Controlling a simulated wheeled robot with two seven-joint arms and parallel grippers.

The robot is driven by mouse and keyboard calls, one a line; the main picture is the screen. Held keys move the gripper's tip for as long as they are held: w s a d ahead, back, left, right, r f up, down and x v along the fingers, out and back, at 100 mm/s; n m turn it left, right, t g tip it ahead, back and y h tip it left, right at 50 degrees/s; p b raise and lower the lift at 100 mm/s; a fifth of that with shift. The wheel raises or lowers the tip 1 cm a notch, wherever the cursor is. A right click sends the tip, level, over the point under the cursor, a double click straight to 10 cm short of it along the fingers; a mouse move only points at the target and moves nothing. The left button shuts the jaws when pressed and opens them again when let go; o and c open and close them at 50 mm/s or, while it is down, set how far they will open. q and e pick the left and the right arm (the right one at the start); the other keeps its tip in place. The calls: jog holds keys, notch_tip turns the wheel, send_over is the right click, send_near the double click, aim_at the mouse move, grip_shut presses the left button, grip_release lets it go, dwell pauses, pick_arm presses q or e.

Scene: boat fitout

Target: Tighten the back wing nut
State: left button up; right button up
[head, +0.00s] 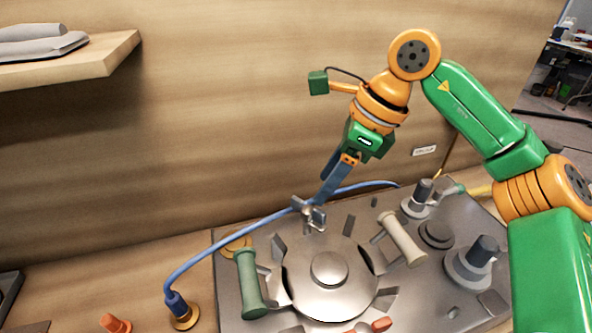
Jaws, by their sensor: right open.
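The back wing nut (315,220) is a small grey metal piece on the far side of the round metal cover (305,285), which sits on a grey plate. My right gripper (323,197) comes down from the upper right, with its blue-grey fingers right above the wing nut. The fingers are open, and their tips overlap the nut's upper part in the head view. I cannot tell whether they touch it or have its wings between them. My left gripper is out of view.
A green handle (251,284) and a beige handle (402,239) flank the cover. Grey posted fittings (470,265) stand at right. A blue hose (215,245) runs behind the nut, near my fingers. A wooden wall closes the back; a shelf (110,55) juts out upper left.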

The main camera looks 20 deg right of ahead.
aim_at(308, 209)
jog(key=x, duration=0.6)
jog(key=shift+s+a, duration=0.2)
jog(key=shift+s, duration=0.1)
jog(key=shift+w+f, duration=0.15)
jog(key=shift+f, duration=0.05)
jog(key=c, duration=0.4)
grip_shut()
